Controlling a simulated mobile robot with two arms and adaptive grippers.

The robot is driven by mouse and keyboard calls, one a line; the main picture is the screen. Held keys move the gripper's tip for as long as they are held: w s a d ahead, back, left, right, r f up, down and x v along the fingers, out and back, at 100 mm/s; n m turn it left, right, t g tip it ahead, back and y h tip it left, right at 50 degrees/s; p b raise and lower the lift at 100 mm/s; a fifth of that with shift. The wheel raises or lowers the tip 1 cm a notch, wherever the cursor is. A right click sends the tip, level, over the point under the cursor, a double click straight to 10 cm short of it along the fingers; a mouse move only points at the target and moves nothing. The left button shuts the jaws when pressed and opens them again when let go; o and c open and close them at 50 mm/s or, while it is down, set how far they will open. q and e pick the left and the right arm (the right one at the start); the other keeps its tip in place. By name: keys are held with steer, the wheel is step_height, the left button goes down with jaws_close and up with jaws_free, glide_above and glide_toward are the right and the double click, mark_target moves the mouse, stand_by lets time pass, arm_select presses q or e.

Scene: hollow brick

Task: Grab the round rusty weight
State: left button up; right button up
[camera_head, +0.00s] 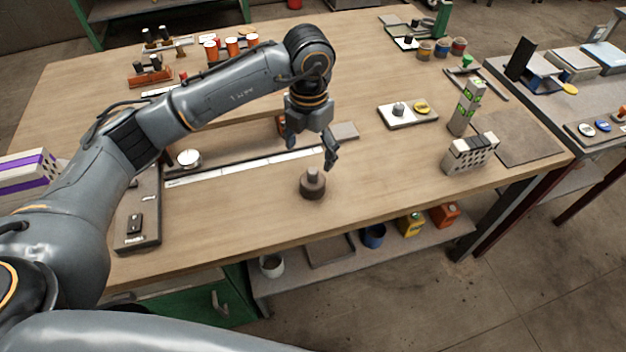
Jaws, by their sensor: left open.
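The round rusty weight (312,187) is a short dark brown cylinder with a paler knob on top. It stands upright on the wooden table (240,220), near its front edge. My left gripper (311,158) is open and points down above the table, just behind and above the weight. Its fingers are spread wide and look empty, apart from the weight. My right gripper is not in view.
A long white strip (245,167) lies left of the weight. A white tray (407,115) with small items, a hollow block (470,154) and a green-marked stack (466,107) stand to the right.

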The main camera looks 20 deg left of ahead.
mark_target(313, 169)
arm_select(q)
step_height(313, 169, down, 4)
steer(key=shift+r, duration=0.15)
steer(key=shift+d+f+p, duration=0.1)
steer(key=shift+f+p, duration=0.35)
steer(key=shift+f, duration=0.05)
steer(key=f, duration=0.3)
steer(key=f+p, duration=0.1)
steer(key=shift+w+d+f, duration=0.15)
steer(key=shift+w+f, duration=0.05)
steer(key=shift+w, duration=0.05)
steer(key=shift+c, duration=0.4)
jaws_close()
steer(key=shift+w+r, duration=0.1)
